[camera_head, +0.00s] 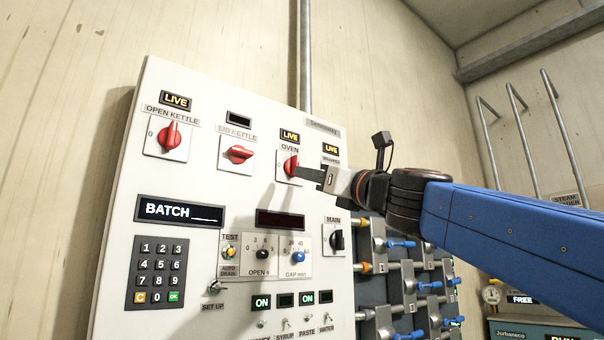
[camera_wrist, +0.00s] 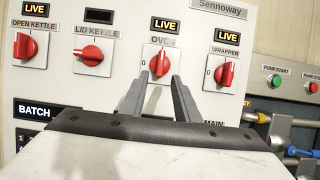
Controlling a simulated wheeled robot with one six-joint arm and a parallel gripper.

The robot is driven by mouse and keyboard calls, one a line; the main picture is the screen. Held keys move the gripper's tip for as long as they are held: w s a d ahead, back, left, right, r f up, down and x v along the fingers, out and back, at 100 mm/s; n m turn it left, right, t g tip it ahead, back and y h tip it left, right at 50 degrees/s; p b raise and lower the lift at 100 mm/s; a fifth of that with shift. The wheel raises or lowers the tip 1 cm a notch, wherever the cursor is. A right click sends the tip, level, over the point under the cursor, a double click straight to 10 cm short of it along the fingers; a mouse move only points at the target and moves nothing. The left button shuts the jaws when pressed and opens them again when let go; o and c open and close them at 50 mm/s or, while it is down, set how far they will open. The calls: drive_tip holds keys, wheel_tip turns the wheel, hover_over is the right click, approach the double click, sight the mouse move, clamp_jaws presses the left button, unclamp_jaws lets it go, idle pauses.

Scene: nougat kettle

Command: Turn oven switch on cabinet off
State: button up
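The oven switch (camera_head: 291,165) is a red knob on the white cabinet (camera_head: 120,270), under the label OVEN and a lit LIVE sign (camera_head: 290,135). Its handle points up, and a 0 mark is at its left. In the wrist view the oven switch (camera_wrist: 160,62) is between and just beyond the tips of my gripper (camera_wrist: 160,77). The two fingers stand apart, one on each side of the knob's lower part. I cannot tell whether they touch it. In the head view my gripper (camera_head: 298,172) reaches the knob from the right and partly hides it.
The open kettle knob (camera_head: 170,136) and lid kettle knob (camera_head: 239,154) are to the left. The wrapper knob (camera_wrist: 226,72) is close on the right. A keypad (camera_head: 158,272) and small switches are lower. Valves with blue handles (camera_head: 403,244) are at the right.

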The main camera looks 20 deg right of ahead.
drive_tip(key=shift+x, duration=2.2)
clamp_jaws()
